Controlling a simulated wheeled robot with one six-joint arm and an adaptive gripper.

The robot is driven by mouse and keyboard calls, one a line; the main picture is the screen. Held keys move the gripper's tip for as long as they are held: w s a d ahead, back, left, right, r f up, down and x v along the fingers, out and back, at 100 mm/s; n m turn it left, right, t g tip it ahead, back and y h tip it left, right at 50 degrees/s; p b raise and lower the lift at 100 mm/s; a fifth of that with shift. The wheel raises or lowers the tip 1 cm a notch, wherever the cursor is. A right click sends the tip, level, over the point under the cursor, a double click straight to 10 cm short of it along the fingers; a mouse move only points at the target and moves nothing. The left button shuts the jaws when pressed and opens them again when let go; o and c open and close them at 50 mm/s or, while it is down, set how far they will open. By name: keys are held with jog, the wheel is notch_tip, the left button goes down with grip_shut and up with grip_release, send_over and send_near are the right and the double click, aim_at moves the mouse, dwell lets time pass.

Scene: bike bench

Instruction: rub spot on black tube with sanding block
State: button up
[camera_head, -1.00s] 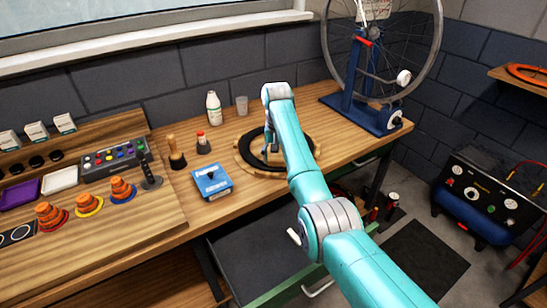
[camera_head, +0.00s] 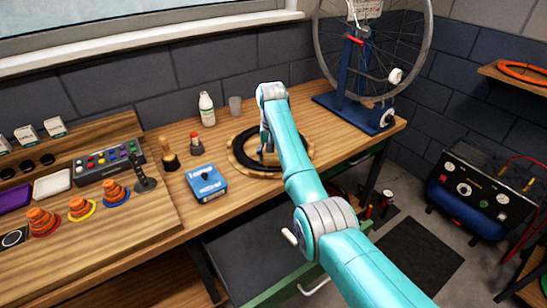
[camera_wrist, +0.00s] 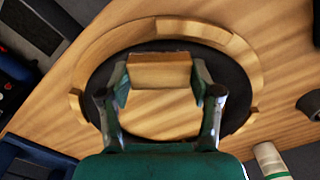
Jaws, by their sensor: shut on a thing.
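The black tube (camera_head: 238,156) lies as a ring inside a wooden ring holder (camera_head: 232,163) on the bench; both also show in the wrist view, the tube (camera_wrist: 236,85) and the holder (camera_wrist: 92,62). My gripper (camera_wrist: 159,80) is shut on the sanding block (camera_wrist: 159,70), a wood-coloured block held across the fingers. In the wrist view the block overlaps the far part of the tube. I cannot tell if it touches the tube. The spot is not visible. In the head view my arm hides part of the ring, and the gripper (camera_head: 262,150) shows small above it.
A blue box (camera_head: 207,183) stands just left of the ring. The wheel stand (camera_head: 355,110) is at the back right. Bench right of the ring is clear.

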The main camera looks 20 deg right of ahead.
jog(key=shift+w+a, duration=0.25)
jog(key=shift+a, duration=0.75)
jog(key=shift+d, duration=0.2)
jog(key=shift+s+d, duration=0.2)
jog(key=shift+d, duration=0.35)
jog(key=shift+s+d, duration=0.15)
jog(key=shift+d, duration=0.4)
jog(key=shift+a, duration=0.2)
jog(key=shift+w+a, duration=0.2)
jog(key=shift+a, duration=0.4)
jog(key=shift+w+a, duration=0.15)
jog(key=shift+a, duration=0.4)
jog(key=shift+r, duration=3.5)
